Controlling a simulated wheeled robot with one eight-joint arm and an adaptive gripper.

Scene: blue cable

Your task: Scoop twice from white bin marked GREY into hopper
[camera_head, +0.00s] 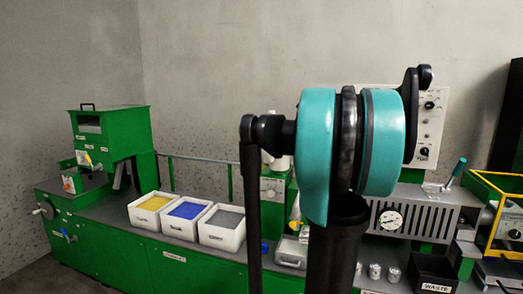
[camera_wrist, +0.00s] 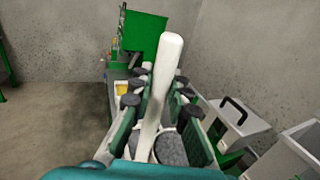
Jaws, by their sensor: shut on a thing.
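In the head view, the white bin (camera_head: 222,236) with grey granules stands on the green bench, rightmost of three bins. Its label is too small to read. In the wrist view, my gripper (camera_wrist: 157,88) is shut on a white rod-like handle (camera_wrist: 165,75), probably the scoop's, which rises between its fingers. A speckled grey round patch with a white rim (camera_wrist: 172,150) shows at its lower end; it looks like granules in the scoop's bowl, but I cannot be sure. My arm hides the gripper in the head view. I cannot tell which part is the hopper.
Beside the grey bin stand a blue-filled bin (camera_head: 187,216) and a yellow-filled bin (camera_head: 150,210). A tall green machine (camera_head: 115,132) stands at the left end. A black WASTE box (camera_head: 432,272) and metal cups (camera_head: 384,272) are at right. The wrist view shows a black-handled grey box (camera_wrist: 235,122).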

